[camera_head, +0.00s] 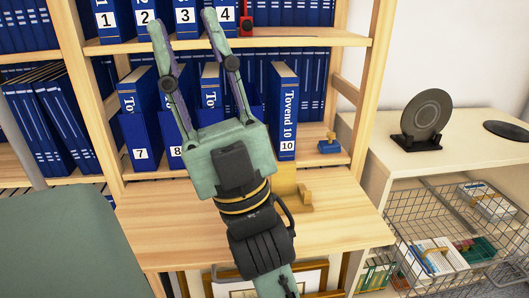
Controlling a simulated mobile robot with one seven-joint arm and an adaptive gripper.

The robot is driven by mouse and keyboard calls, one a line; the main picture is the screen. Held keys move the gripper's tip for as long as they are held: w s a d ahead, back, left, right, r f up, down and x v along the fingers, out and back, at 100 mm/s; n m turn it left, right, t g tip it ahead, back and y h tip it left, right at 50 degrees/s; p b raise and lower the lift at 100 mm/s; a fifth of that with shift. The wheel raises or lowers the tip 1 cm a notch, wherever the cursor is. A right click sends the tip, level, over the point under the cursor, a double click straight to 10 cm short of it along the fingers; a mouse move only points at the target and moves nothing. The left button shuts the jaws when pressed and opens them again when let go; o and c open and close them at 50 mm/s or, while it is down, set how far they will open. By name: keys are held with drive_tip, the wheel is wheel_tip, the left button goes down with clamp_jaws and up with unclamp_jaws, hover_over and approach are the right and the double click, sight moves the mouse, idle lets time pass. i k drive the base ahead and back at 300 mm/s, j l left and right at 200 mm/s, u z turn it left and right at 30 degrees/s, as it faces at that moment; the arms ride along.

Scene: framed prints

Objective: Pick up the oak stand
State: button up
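The oak stand (305,197) looks to be the small yellowish wooden piece on the light wooden desktop (345,225). My gripper's body and wrist are in front of its left part and hide some of it. My gripper (184,22) is open and empty, with its two long fingers spread and pointing up the picture towards the bookshelf. The fingertips are well away from the stand in the picture, up and to the left of it.
Blue numbered binders (283,110) fill the shelves behind. A small blue stand (329,145) sits on the lower shelf, and a red one (246,20) higher up. At right, a black stand holds a dark plate (428,112) above a wire basket (440,225). A green panel (60,245) is at left.

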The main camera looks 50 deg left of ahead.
sight(296, 197)
drive_tip(key=k+j+u, duration=0.15)
drive_tip(key=u, duration=0.3)
drive_tip(key=k+j+u, duration=0.25)
drive_tip(key=u, duration=0.2)
